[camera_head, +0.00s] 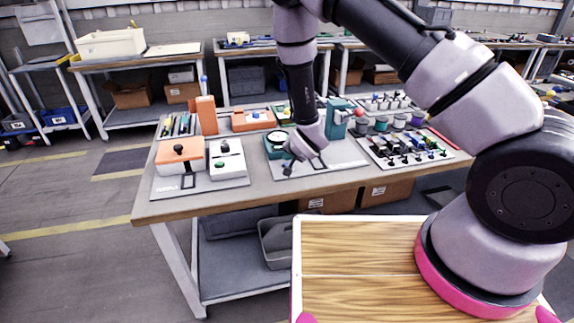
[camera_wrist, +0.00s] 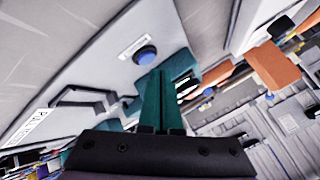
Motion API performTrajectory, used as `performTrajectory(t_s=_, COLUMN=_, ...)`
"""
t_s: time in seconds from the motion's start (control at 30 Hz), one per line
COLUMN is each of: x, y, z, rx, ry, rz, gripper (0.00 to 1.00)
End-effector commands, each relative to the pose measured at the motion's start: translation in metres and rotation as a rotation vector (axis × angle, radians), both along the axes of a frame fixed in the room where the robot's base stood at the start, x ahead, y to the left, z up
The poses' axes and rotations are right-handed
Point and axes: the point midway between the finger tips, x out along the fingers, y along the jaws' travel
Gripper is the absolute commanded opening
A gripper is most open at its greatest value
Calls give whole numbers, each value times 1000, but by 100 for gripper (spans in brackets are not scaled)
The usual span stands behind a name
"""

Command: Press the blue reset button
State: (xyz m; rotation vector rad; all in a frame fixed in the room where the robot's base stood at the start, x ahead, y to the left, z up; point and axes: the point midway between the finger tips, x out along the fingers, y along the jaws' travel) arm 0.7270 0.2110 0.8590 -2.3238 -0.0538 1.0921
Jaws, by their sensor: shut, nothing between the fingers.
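The blue reset button (camera_wrist: 146,55) shows in the wrist view as a round cap in a dark ring, beside a small label on a pale panel (camera_wrist: 105,60). My gripper (camera_wrist: 163,74) has its dark teal fingers together and empty. The fingertips appear just below and to the right of the button in that view, apart from it in the picture; the distance in depth is hard to tell.
A teal block with a round dial (camera_head: 277,140) is close behind my gripper, and a teal upright (camera_head: 339,118) stands to its right. An orange and white station (camera_head: 180,154) is on the left. A board with several small parts (camera_head: 407,149) is on the right.

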Motion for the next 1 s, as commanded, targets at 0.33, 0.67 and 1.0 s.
performTrajectory(t_s=0.33, x=0, y=0, z=0, rx=0, ry=0, rz=0, gripper=0)
performTrajectory(t_s=0.67, x=0, y=0, z=-1, rx=-1, ry=0, rz=-1, gripper=0)
performTrajectory(t_s=1.0, x=0, y=0, z=-8, rx=0, ry=0, rz=0, gripper=0)
